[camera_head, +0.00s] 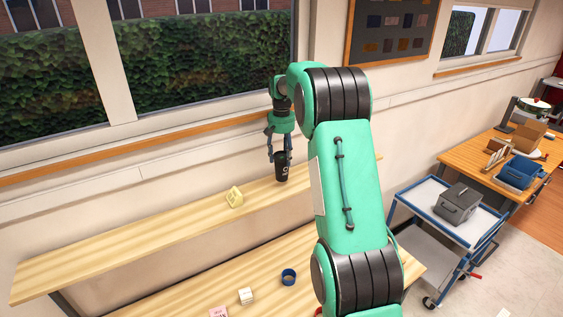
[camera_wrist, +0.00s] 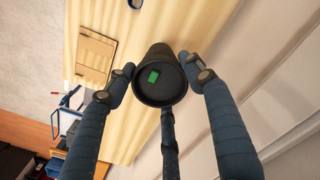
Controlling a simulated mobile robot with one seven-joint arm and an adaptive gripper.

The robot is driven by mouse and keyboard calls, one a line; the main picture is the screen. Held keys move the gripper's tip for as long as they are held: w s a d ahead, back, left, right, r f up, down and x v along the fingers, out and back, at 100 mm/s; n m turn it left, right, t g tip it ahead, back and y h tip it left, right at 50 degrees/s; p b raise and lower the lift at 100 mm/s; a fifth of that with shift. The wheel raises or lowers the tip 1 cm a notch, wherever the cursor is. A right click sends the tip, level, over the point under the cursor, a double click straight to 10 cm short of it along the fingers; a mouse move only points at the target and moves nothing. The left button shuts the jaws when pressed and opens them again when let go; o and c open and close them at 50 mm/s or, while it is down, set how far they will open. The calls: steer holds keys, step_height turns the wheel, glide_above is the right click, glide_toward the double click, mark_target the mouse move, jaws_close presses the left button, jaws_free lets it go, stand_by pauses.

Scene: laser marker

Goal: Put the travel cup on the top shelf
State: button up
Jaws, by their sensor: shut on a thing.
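The travel cup (camera_head: 283,172) is black with a small light mark on its side. It is upright between the fingers of my gripper (camera_head: 280,153), at the right part of the long wooden top shelf (camera_head: 130,238). In the head view its base overlaps the shelf board; I cannot tell whether it touches. In the wrist view the cup's round dark end (camera_wrist: 162,92), with a green patch, faces the camera. The fingers of my gripper (camera_wrist: 163,82) are closed around the cup, with a third finger below it in the picture.
A pale yellow object (camera_head: 235,197) stands on the shelf left of the cup. The lower bench holds a blue ring-shaped item (camera_head: 288,277) and a small white block (camera_head: 246,295). A blue-framed cart (camera_head: 425,205) carries a grey box. The shelf's left stretch is bare.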

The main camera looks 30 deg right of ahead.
steer(key=shift+w+d, duration=0.1)
steer(key=shift+w, duration=0.2)
steer(key=shift+f+p, duration=0.55)
steer(key=shift+f, duration=1.2)
steer(key=shift+f, duration=0.15)
steer(key=o, duration=0.7)
steer(key=shift+o, duration=0.2)
step_height(320, 180, up, 12)
steer(key=shift+r+b, duration=0.15)
steer(key=shift+b, duration=0.85)
